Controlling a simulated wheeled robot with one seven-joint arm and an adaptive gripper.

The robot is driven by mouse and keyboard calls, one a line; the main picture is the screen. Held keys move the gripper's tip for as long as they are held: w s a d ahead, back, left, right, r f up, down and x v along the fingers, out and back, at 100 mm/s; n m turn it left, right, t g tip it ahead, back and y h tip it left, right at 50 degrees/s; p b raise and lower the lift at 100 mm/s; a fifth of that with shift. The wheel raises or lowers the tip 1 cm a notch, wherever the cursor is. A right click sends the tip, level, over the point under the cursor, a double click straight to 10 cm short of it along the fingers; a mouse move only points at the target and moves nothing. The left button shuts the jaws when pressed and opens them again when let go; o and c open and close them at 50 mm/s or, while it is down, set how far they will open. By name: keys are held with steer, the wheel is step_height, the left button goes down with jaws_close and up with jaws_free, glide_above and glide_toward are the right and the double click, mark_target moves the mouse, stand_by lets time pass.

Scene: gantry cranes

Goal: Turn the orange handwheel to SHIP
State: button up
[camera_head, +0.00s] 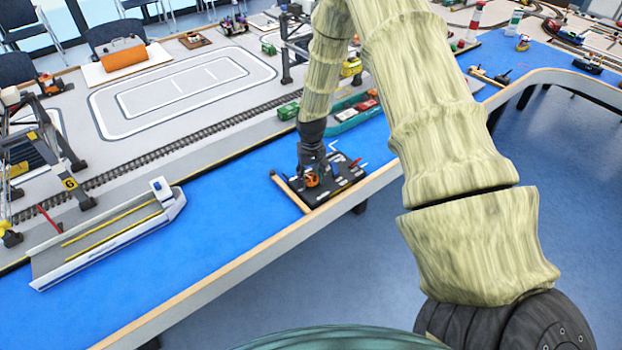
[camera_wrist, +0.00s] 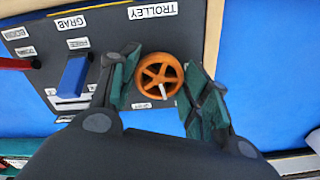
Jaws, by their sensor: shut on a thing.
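The orange handwheel (camera_wrist: 148,70) sits on a dark control panel (camera_wrist: 105,25), under the TROLLEY label (camera_wrist: 152,11), which reads upside down in the wrist view. A pale peg or pointer (camera_wrist: 163,90) shows at its lower side. My gripper (camera_wrist: 163,72) has its dark green fingers on either side of the wheel, shut on it. A small white label (camera_wrist: 140,105) below the wheel is too small to read. In the head view my gripper (camera_head: 312,170) points down over the panel (camera_head: 343,182), and the handwheel (camera_head: 312,181) shows orange between the fingers.
A blue lever (camera_wrist: 73,76) stands by the GRAB label, and a red lever (camera_wrist: 17,63) is farther left. A wooden strip (camera_head: 290,191) edges the panel. A grey barge (camera_head: 105,232) lies left on the blue table; a green boat with small vehicles (camera_head: 350,118) lies behind.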

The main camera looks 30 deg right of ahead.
mark_target(312, 178)
steer(key=shift+n+b, duration=0.35)
steer(key=shift+n, duration=1.35)
steer(key=shift+d, duration=0.1)
steer(key=o, duration=1)
step_height(312, 178, up, 12)
